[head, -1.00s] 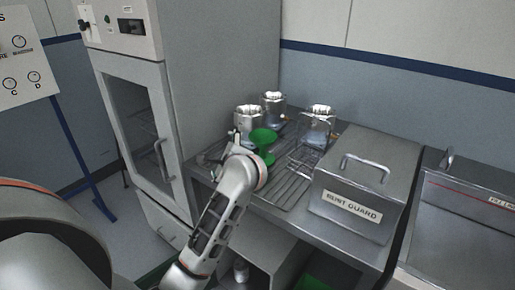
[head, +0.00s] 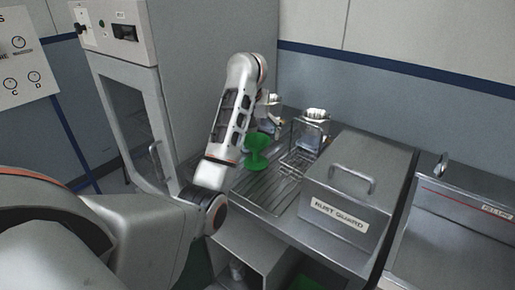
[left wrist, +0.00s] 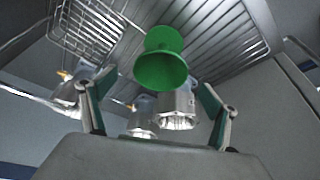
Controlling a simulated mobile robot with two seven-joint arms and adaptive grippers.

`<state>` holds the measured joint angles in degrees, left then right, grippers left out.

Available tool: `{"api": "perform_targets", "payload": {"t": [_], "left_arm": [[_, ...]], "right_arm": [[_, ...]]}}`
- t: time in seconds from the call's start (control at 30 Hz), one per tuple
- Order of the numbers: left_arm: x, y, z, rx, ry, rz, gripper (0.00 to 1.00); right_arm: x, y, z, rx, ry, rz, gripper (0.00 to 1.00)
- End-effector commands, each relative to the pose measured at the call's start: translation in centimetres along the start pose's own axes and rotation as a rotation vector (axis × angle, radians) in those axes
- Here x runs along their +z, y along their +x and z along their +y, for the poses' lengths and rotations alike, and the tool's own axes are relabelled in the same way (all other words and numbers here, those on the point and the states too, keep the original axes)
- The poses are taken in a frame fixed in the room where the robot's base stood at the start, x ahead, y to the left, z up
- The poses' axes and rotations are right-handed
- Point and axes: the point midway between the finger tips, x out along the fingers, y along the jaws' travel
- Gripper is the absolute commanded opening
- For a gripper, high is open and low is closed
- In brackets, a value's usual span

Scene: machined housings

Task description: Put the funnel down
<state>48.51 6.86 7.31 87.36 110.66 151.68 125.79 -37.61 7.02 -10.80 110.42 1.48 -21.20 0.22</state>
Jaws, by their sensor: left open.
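The funnel is clear of both fingers. In the head view my left arm is raised left of the funnel, and its link hides the gripper's fingers. My right gripper is in neither view.
Metal housings (head: 313,128) stand behind the funnel, one by a wire rack (head: 298,162); others show in the left wrist view (left wrist: 178,108). A metal box marked RUST GUARD (head: 358,190) is to the right. A tall cabinet (head: 140,110) stands left.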

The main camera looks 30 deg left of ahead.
Motion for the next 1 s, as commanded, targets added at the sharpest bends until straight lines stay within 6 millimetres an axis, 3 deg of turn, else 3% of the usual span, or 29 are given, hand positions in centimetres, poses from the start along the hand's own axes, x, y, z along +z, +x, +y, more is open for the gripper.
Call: {"api": "perform_targets", "payload": {"t": [0.17,0.5,0.83,0.87,1.0], "left_arm": [[0.0,1.1,-0.1,-0.001,0.002,0.0,0.88],[-0.3,5.1,-0.1,-0.003,0.004,0.001,0.88],[-0.3,5.6,-0.1,-0.001,0.003,0.003,0.88],[-0.3,5.6,-0.1,-0.001,0.003,0.003,0.83],[-0.3,5.6,-0.1,-0.001,0.003,0.003,0.47]], "right_arm": [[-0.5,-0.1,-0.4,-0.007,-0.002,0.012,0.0],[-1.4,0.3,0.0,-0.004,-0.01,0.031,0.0],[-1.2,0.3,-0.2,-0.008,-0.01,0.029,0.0],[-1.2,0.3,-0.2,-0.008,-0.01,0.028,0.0],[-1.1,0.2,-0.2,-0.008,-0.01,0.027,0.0]]}}
